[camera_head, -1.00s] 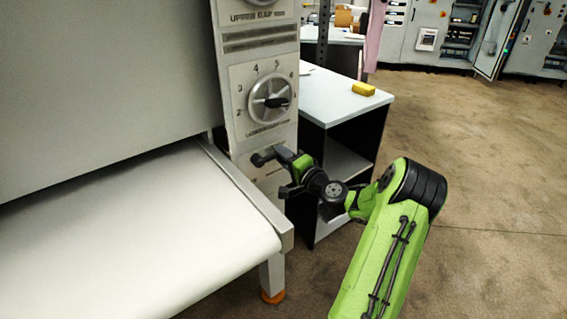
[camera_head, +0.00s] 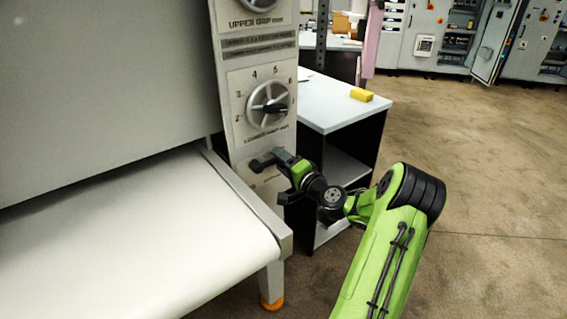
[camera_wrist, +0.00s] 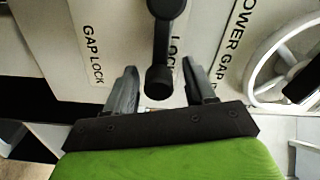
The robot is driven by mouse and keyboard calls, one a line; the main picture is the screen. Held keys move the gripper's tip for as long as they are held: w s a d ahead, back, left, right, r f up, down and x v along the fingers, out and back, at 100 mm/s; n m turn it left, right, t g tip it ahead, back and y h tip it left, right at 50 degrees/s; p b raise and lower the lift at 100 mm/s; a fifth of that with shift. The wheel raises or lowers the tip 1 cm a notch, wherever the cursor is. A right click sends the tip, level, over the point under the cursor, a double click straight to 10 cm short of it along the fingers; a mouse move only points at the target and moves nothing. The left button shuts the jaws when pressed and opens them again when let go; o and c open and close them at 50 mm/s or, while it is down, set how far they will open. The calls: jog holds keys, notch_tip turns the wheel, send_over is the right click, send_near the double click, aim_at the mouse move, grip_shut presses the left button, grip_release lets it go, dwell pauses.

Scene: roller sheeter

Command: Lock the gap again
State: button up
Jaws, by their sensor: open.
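The gap lock lever (camera_wrist: 160,45) is a black handle with a rounded end, on a pale panel marked GAP LOCK. In the wrist view it hangs from its hub at the top edge, and its end lies between my fingers. My gripper (camera_wrist: 160,88) is open, one finger on each side of the lever end, with visible gaps on both sides. In the head view my gripper (camera_head: 281,181) is at the lower part of the control panel (camera_head: 232,130). There the lever is hard to tell apart from my dark fingers.
The lower gap dial (camera_head: 267,102) sits just above my gripper. The white conveyor belt (camera_head: 130,230) and its side rail are at left. A small table (camera_head: 335,98) with a yellow block (camera_head: 361,94) stands behind at right. The floor at right is clear.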

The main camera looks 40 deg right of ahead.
jog(key=s+a, duration=0.2)
jog(key=s, duration=1.3)
jog(key=shift+s, duration=0.3)
